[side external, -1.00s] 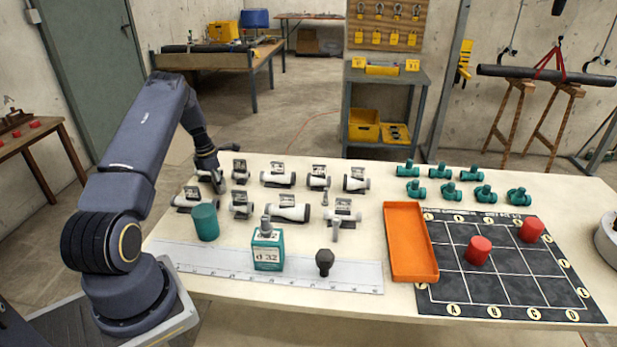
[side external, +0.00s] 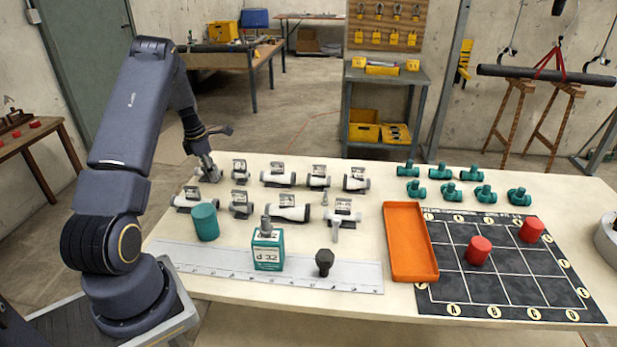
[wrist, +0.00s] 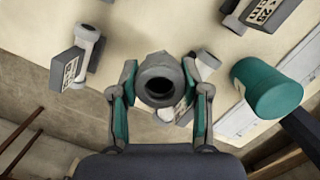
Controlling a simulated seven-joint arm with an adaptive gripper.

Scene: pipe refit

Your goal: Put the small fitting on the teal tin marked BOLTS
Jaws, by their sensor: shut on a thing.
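My gripper (wrist: 160,95) is shut on a small grey ring-ended fitting (wrist: 159,77), whose dark round opening faces the wrist camera. In the side view my gripper (side external: 207,168) is at the far left of the table, just above the back row of pieces; the fitting is hard to make out there. I can read no BOLTS marking on either.
Several white pipe fittings with label blocks (side external: 288,210) fill the table's left half. A dark knob (side external: 324,262) stands by the white ruler strip (side external: 190,262). An orange tray (side external: 410,258), teal fittings (side external: 440,172) and a black grid mat (side external: 505,290) with two red cylinders lie right.

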